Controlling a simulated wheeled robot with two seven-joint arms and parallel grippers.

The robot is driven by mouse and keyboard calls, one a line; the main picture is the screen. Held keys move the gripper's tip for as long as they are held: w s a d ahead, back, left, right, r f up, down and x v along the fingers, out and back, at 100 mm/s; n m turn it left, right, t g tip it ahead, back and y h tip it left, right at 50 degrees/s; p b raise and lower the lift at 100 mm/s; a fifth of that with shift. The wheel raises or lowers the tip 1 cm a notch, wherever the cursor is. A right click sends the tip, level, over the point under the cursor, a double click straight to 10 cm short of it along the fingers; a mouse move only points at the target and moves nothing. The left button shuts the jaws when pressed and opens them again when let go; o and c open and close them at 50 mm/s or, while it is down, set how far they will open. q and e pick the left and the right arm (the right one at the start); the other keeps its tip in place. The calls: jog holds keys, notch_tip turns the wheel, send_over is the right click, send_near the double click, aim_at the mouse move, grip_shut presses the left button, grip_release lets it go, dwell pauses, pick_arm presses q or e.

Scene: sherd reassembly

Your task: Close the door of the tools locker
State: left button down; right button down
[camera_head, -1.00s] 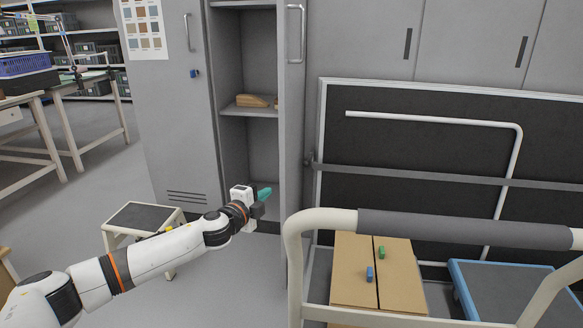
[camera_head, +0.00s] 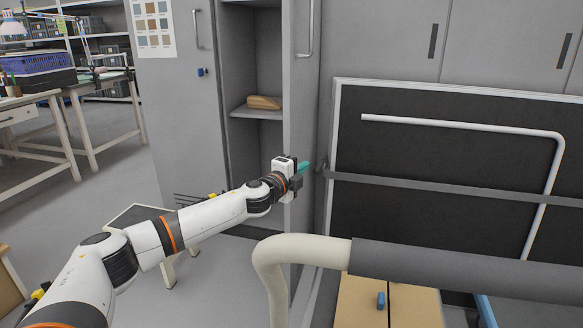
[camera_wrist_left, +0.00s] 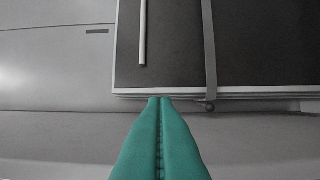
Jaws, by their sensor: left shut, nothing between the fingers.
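The tall grey locker has an open bay with shelves (camera_head: 250,112). Its open door (camera_head: 302,100) juts toward me on the bay's right, seen nearly edge-on, with a bar handle (camera_head: 305,28) near the top. A wooden tool (camera_head: 264,102) lies on a shelf. My left gripper (camera_head: 306,168) is shut and empty, its teal fingers pointing right, overlapping the lower part of the door in the head view. I cannot tell whether it touches the door. In the left wrist view the shut fingertips (camera_wrist_left: 160,100) point toward a framed dark panel. My right gripper is out of view.
A cart's pale and grey handle rail (camera_head: 440,262) crosses the lower right, above cardboard boxes (camera_head: 410,305). The framed dark panel (camera_head: 430,215) stands right of the door. A step stool (camera_head: 135,215) stands behind my left arm. Workbenches (camera_head: 95,92) are at left.

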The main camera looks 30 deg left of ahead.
pick_arm(q)
jog(key=a+b, duration=0.1)
jog(key=a, duration=0.1)
jog(key=w+a+b, duration=0.1)
jog(key=shift+a, duration=0.35)
jog(key=shift+a, duration=0.1)
